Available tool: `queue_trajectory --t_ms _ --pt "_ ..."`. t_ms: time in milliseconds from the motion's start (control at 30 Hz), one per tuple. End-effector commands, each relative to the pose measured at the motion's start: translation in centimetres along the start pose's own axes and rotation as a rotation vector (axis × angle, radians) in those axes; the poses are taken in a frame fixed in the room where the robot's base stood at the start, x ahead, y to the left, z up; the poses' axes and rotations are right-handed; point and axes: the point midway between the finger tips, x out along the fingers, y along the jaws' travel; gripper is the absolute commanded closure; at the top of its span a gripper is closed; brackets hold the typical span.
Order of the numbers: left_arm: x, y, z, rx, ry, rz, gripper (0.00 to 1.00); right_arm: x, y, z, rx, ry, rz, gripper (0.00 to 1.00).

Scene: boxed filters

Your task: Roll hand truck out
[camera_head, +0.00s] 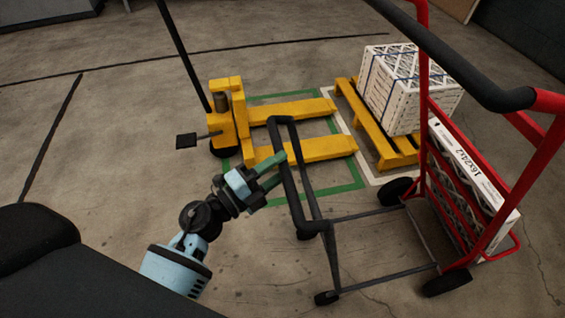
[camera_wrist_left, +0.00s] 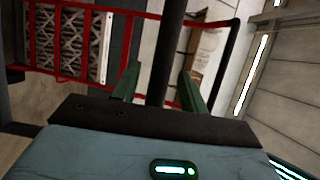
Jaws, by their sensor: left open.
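The hand truck (camera_head: 423,75) has a red upright frame, a black padded bar at the top right, and a lower black frame on small wheels. It stands on the floor at the right and carries a boxed filter (camera_head: 470,185) marked 16x24x2. My left gripper (camera_head: 277,170) is open at the black loop handle (camera_head: 291,190) on the truck's near left side. In the left wrist view, a black bar (camera_wrist_left: 163,60) of the truck lies between the green fingers, which are apart. My right gripper is not in view.
A yellow pallet jack (camera_head: 228,120) stands beyond my gripper, its forks over a green floor outline. A yellow pallet (camera_head: 385,148) with a strapped white filter stack (camera_head: 395,95) stands close behind the truck. The floor at the left (camera_head: 110,130) is clear.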

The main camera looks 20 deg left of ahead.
Motion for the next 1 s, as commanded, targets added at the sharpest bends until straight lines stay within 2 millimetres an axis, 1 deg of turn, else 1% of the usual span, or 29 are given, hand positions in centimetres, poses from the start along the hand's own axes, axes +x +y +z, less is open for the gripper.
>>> queue_trajectory --t_ms 33,167,433,467,767,800,1000 --pt "0.56 -0.06 -0.01 -0.001 0.0 -0.002 0.57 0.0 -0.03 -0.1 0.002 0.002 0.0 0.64" --pt "1.24 0.01 -0.03 -0.001 0.001 0.0 0.57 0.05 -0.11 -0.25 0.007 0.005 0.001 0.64" --pt "1.4 0.03 -0.05 0.0 0.001 0.001 0.57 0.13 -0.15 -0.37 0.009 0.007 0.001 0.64" --pt "1.4 0.03 -0.05 0.0 0.001 0.001 0.58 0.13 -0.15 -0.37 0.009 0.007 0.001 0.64" --pt "1.37 0.03 -0.04 0.0 0.001 0.001 0.97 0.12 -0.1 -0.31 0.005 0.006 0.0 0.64" --pt "1.37 0.03 -0.04 0.0 0.001 0.001 1.0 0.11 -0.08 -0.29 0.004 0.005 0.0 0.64" --pt "1.35 0.03 -0.02 0.0 0.001 0.001 1.0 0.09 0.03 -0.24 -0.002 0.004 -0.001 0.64"
